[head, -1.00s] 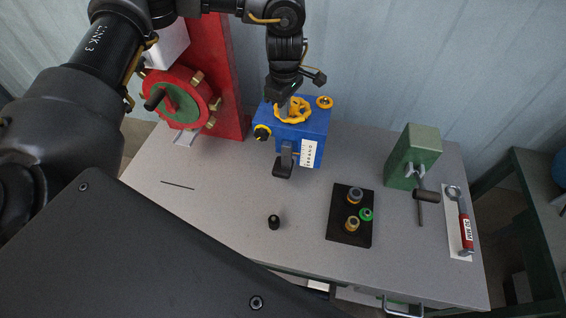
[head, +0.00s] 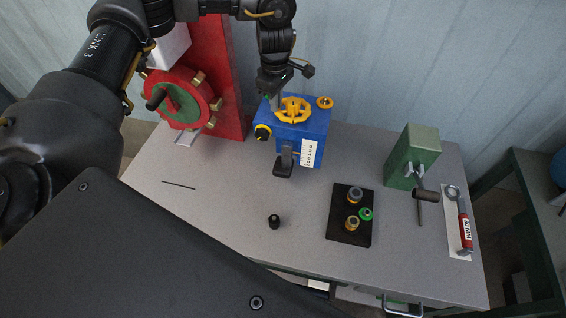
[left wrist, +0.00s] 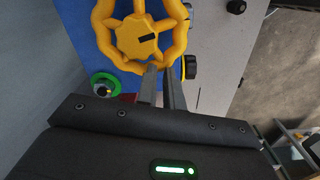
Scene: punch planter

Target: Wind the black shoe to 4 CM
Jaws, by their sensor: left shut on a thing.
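The blue machine (head: 318,128) stands at the back of the bench with a yellow handwheel (head: 295,108) on top. The black shoe (head: 283,169) hangs on a post at its front, low near the bench top. A white scale card (head: 308,153) is beside it; its marks are too small to read. My left gripper (head: 274,102) is at the left side of the handwheel. In the left wrist view the handwheel (left wrist: 138,38) fills the top, and my left gripper's fingers (left wrist: 161,72) are shut on its rim. My right gripper is out of view.
A red press (head: 225,80) with a round wheel stands left.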

